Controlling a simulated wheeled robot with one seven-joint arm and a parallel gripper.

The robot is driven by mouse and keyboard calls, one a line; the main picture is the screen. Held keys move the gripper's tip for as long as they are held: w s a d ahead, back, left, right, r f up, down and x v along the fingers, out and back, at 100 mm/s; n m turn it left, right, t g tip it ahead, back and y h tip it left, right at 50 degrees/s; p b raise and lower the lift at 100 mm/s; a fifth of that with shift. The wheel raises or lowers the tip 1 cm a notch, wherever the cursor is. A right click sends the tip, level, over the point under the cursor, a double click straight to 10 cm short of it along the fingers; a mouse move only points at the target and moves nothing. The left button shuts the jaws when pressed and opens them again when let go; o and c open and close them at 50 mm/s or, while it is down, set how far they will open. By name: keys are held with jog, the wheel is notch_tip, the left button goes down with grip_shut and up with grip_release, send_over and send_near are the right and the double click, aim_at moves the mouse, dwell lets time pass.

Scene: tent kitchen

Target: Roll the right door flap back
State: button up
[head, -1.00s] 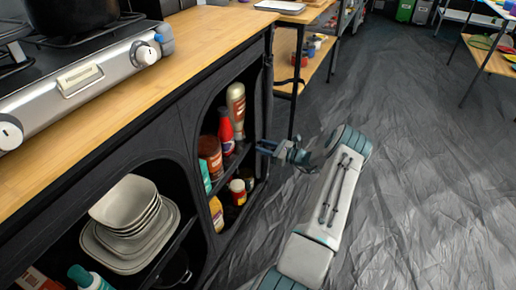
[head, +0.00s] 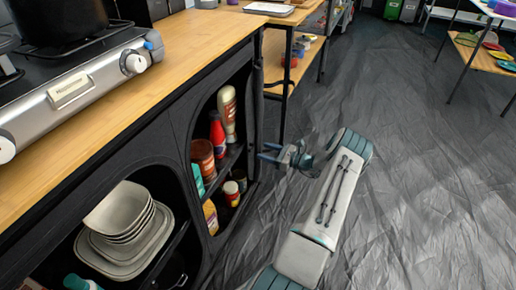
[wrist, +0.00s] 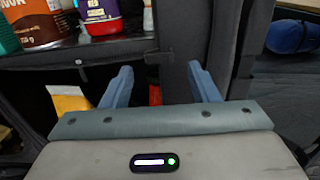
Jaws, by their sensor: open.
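The black fabric cabinet (head: 172,140) has two arched openings; the right one shows its shelves. A dark upright fabric strip (wrist: 222,45), perhaps the right door flap or the cabinet's edge, stands beside the opening in the wrist view. I cannot tell whether it is the flap itself. My gripper (head: 265,154) is open in front of the right opening's right edge. In the wrist view its blue fingers (wrist: 160,78) are spread, with dark fabric beyond them and nothing clearly held. Whether a finger touches the fabric is unclear.
Jars and bottles (head: 217,135) stand inside the right opening, close to my gripper's left. Stacked plates (head: 125,235) are in the left opening. A stove (head: 75,90) sits on the wooden counter (head: 180,62). The dark floor (head: 420,180) at right is clear.

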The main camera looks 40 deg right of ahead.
jog(key=p+v, duration=0.1)
jog(key=v, duration=0.8)
jog(key=shift+p, duration=0.3)
jog(key=shift+c, duration=0.3)
